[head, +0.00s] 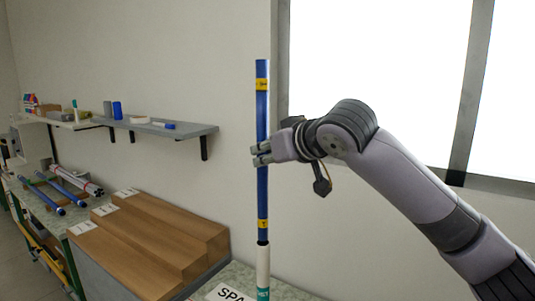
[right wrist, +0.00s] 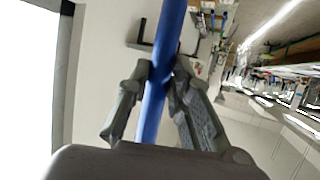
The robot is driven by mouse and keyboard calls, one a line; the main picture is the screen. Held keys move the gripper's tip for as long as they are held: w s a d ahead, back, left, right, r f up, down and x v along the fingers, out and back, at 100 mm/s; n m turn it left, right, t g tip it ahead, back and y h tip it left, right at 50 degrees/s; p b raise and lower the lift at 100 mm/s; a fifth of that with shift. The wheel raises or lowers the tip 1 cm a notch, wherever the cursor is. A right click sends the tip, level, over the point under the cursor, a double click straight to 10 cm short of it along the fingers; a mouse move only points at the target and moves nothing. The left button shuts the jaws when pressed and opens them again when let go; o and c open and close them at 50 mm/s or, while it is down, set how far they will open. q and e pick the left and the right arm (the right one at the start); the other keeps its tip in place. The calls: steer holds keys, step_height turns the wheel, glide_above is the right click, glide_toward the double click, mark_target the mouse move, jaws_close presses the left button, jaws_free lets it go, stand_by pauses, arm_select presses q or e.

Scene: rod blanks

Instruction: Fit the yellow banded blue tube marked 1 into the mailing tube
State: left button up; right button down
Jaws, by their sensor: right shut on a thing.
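The blue tube (head: 262,130) with yellow bands near its top and bottom stands upright in the head view. My right gripper (head: 258,154) is shut on it around its middle. The white mailing tube (head: 263,265) stands upright directly below, with a teal band low on it. The blue tube's lower end meets the mailing tube's top; I cannot tell whether it is inside or just at the mouth. The number on the yellow bands is too small to read. In the right wrist view the blue tube (right wrist: 155,105) runs between the two fingers. My left gripper is not seen.
A stepped wooden block (head: 160,235) with white labels stands left of the mailing tube. Several more blue and pale tubes lie on the bench (head: 40,200) at the far left. A wall shelf (head: 165,128) holds small items. A label starting "SPA" (head: 230,293) lies beside the mailing tube.

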stand_by(0.4)
steer(key=b, duration=0.5)
glide_above(266, 231)
steer(key=shift+s+d+f, duration=0.1)
steer(key=shift+s+f, duration=0.05)
steer(key=shift+f, duration=1.4)
steer(key=shift+s+d+f, duration=0.1)
steer(key=shift+f, duration=1.5)
steer(key=shift+s+f, duration=0.15)
steer(key=shift+f, duration=1.4)
steer(key=shift+f+b, duration=2.25)
steer(key=shift+f, duration=2.2)
